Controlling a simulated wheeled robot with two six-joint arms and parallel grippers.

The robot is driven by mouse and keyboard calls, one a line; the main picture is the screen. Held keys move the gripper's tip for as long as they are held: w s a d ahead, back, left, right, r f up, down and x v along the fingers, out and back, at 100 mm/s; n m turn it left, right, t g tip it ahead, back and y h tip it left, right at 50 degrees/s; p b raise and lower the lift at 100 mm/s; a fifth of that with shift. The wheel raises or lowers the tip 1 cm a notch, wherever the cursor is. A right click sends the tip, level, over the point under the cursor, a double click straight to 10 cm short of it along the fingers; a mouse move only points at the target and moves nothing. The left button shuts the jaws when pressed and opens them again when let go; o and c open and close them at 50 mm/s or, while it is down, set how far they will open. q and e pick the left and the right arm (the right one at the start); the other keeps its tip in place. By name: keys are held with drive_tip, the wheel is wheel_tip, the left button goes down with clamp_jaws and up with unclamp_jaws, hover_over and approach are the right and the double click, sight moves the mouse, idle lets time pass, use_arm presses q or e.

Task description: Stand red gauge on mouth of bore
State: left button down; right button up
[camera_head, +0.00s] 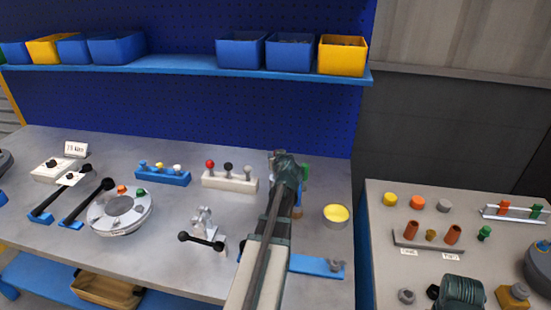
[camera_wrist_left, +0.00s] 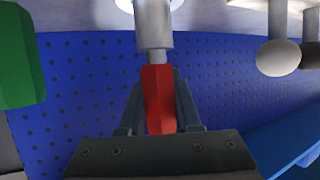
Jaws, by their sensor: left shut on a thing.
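My left gripper (camera_wrist_left: 158,88) is shut on the red gauge (camera_wrist_left: 158,100), gripping its red body. A grey neck and a wider grey metal cylinder (camera_wrist_left: 153,25) extend from the body towards a pale round piece at the top edge of the wrist view. I cannot tell whether they touch. In the head view, my left gripper (camera_head: 287,165) is at the back of the bench, right of the white knob rack, and hides the gauge. A round grey flanged housing (camera_head: 121,212) with an orange and a green knob sits at left; its bore is not clear. My right gripper is out of view.
The white rack (camera_head: 229,182) holds red, dark and pale knobs. A green object (camera_wrist_left: 20,55) is beside the gripper. Blue and yellow bins stand on the shelf (camera_head: 190,65) above.

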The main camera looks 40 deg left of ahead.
use_arm(q)
drive_tip(key=shift+f, duration=0.25)
drive_tip(key=c, duration=0.6)
unclamp_jaws()
drive_tip(key=shift+r, duration=0.1)
drive_tip(key=shift+s+d+r+p, duration=0.1)
drive_tip(key=shift+r+p, duration=0.25)
drive_tip(key=shift+r, duration=0.05)
drive_tip(key=p+v, duration=0.4)
drive_tip(key=v, duration=0.7)
drive_tip(key=shift+s+d, duration=0.2)
drive_tip(key=shift+d, duration=0.1)
drive_tip(key=shift+f, duration=0.1)
